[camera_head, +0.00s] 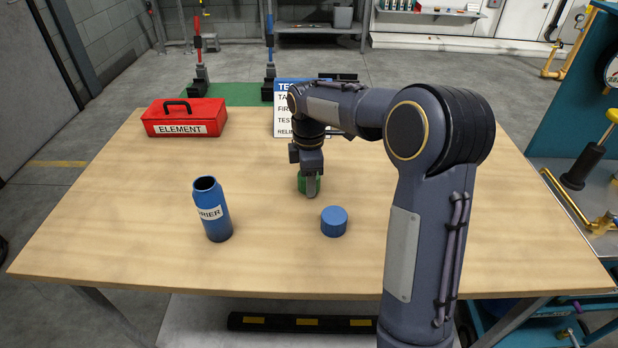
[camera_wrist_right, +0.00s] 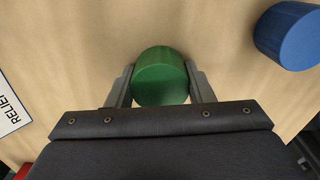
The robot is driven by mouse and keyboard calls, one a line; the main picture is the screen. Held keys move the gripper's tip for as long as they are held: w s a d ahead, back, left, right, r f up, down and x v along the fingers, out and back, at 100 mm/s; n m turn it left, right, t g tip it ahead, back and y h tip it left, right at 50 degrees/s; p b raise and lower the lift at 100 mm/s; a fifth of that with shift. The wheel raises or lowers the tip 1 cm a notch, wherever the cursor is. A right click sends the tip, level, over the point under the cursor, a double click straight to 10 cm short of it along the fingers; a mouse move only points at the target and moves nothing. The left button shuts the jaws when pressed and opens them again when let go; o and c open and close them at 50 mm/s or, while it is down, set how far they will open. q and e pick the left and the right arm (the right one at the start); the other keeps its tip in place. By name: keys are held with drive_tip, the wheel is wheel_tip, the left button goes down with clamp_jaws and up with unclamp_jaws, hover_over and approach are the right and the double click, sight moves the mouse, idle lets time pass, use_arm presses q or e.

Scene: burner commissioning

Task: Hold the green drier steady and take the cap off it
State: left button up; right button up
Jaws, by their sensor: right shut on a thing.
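My right gripper (camera_head: 310,188) is shut on a short round green cap (camera_wrist_right: 160,78), one finger on each side of it in the right wrist view. In the head view the green cap (camera_head: 302,184) is partly hidden by the fingers, and I cannot tell whether it touches the table. No green drier body shows in either view. A blue drier (camera_head: 212,212) stands upright with its top open, left of the gripper. A blue cap (camera_head: 334,222) lies on the table just right and in front of the gripper; it also shows in the right wrist view (camera_wrist_right: 292,36). My left gripper is not in view.
A red box labelled ELEMENT (camera_head: 184,117) stands at the table's back left. A printed sign (camera_head: 284,108) stands at the back, partly behind my right arm. The wooden table (camera_head: 120,225) is clear at the left front. Teal equipment with yellow pipes is at the right.

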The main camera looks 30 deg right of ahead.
drive_tip(key=shift+f, duration=0.1)
drive_tip(key=o, duration=1.1)
